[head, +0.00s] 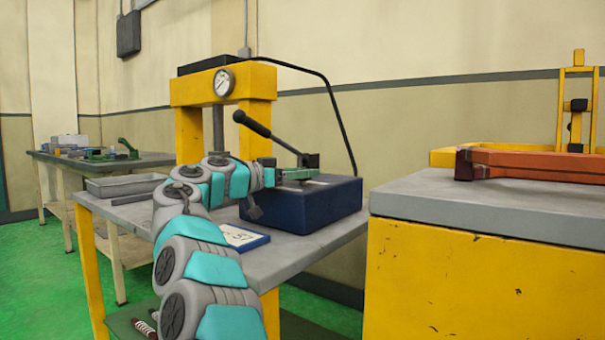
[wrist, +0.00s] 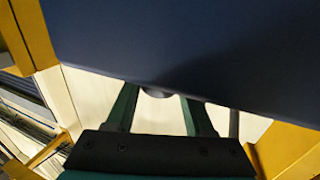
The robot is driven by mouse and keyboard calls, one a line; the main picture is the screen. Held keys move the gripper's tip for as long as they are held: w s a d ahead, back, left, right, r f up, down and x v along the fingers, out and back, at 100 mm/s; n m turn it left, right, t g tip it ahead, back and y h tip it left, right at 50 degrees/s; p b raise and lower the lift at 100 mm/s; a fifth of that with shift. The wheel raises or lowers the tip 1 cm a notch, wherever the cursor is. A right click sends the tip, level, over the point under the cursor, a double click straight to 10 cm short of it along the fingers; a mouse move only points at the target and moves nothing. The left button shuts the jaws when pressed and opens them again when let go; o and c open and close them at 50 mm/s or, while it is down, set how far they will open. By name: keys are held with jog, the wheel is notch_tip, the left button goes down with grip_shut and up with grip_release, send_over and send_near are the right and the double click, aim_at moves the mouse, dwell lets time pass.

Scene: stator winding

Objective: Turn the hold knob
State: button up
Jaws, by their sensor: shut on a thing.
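My gripper (head: 297,174) reaches over the top of a dark blue box (head: 322,208) on the grey bench, in the head view. In the wrist view the green fingers of my gripper (wrist: 160,106) stand apart and run behind the edge of the blue box (wrist: 180,40), which hides their tips. A small rounded grey piece, apparently the hold knob (wrist: 157,92), shows between the fingers at that edge. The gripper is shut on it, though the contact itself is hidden. In the head view I cannot make out the knob behind my gripper.
A lever with a black handle (head: 252,124) rises by the blue box. A yellow press frame with a gauge (head: 223,83) stands behind. A sign plate (head: 240,237) and a grey tray (head: 125,184) lie on the bench. A yellow cabinet (head: 470,290) stands at right.

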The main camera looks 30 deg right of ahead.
grip_shut()
jog(key=b, duration=0.3)
jog(key=shift+s+d+f+n+t, duration=0.1)
jog(key=shift+d+f+n+t, duration=0.05)
jog(key=shift+f+n+t, duration=0.2)
jog(key=t+b, duration=0.1)
jog(key=b, duration=0.1)
jog(key=shift+n+t+b, duration=0.25)
jog(key=shift+n+b, duration=0.1)
jog(key=shift+b, duration=0.05)
jog(key=shift+r+t+b, duration=0.1)
jog(key=shift+t+b, duration=0.2)
jog(key=shift+b, duration=0.1)
jog(key=shift+s+r+n+t+y+b, duration=0.15)
jog(key=shift+n+t+y+b, duration=0.15)
jog(key=shift+n+t, duration=0.4)
jog(key=shift+w+r+n+t+y+b, duration=0.1)
jog(key=shift+n+t+y+b, duration=0.15)
jog(key=shift+n+t, duration=0.4)
jog(key=n+t+y, duration=0.2)
jog(key=t, duration=0.2)
jog(key=shift+s+n+t, duration=0.1)
jog(key=shift+n+t, duration=0.15)
jog(key=shift+n, duration=0.1)
jog(key=shift+n+t+y, duration=1.2)
jog(key=shift+t+y, duration=0.15)
jog(key=shift+t, duration=0.05)
jog(key=shift+w, duration=0.2)
